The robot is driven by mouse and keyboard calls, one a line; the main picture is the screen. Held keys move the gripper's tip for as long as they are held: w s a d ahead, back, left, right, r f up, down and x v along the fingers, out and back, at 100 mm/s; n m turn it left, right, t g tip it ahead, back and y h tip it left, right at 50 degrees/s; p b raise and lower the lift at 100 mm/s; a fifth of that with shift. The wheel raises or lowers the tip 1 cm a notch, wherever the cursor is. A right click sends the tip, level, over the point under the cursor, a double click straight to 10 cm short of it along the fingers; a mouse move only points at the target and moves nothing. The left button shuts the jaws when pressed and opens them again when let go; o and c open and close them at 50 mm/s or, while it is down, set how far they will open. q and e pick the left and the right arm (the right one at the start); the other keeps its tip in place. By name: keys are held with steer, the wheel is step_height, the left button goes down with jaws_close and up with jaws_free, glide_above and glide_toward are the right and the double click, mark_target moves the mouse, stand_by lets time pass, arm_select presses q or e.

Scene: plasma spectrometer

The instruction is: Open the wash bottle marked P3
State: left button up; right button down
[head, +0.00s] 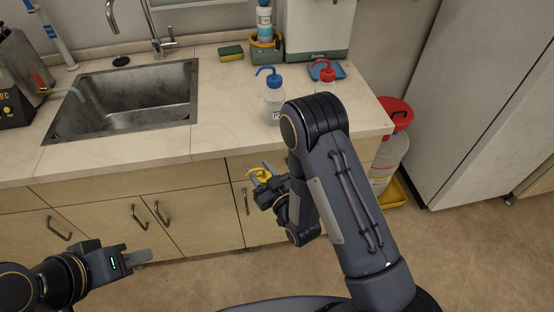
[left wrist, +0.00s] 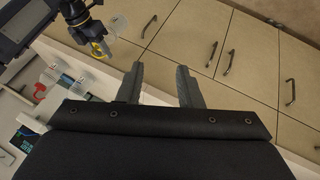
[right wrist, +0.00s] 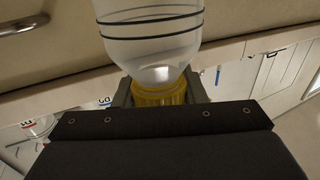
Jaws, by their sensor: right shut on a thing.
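A clear wash bottle (right wrist: 150,35) with dark bands hangs in front of the cabinets, its yellow cap (right wrist: 160,93) between my right gripper's fingers. In the head view the cap (head: 259,173) and spout show beside my right gripper (head: 262,181); the body is mostly hidden. The left wrist view also shows the yellow cap (left wrist: 98,48). No P3 mark is readable on it. My right gripper (right wrist: 160,92) is shut on the cap. My left gripper (head: 136,256) is open and empty, lower left, apart from the bottle; its fingers show in the left wrist view (left wrist: 162,85).
On the counter (head: 215,130) stand a blue-capped wash bottle (head: 273,97), its label only partly legible, and a red-capped one (head: 327,72) partly behind my right arm. A sink (head: 130,105) is at left. Cabinet doors (head: 190,210) with handles lie below. A red-lidded jug (head: 391,150) stands right.

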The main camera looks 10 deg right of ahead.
arm_select(q)
steer(key=w+r+m, duration=0.1)
steer(key=w, duration=0.1)
steer(key=w+r+m+g, duration=0.1)
steer(key=w+r, duration=0.1)
steer(key=w, duration=0.1)
steer(key=w+r+m+g+h, duration=0.1)
steer(key=w+r+m, duration=0.1)
steer(key=shift+w+d, duration=0.25)
steer(key=shift+w, duration=0.1)
steer(key=w+d+f+m+g+y, duration=0.15)
steer(key=w+d+m+g, duration=0.35)
steer(key=w+d+m, duration=0.8)
steer(key=w+d+f+m+y, duration=0.1)
steer(key=w+d+f+y, duration=0.25)
steer(key=w+d, duration=0.55)
steer(key=shift+g+h, duration=0.3)
steer(key=shift+g, duration=0.1)
steer(key=s+f, duration=0.1)
steer(key=f, duration=0.2)
steer(key=s+d+f, duration=0.1)
steer(key=f, duration=0.3)
steer(key=s+f, duration=0.2)
steer(key=f, duration=0.2)
steer(key=shift+d+f, duration=0.25)
steer(key=shift+d, duration=0.05)
steer(key=shift+c, duration=0.3)
steer(key=shift+s, duration=0.1)
jaws_close()
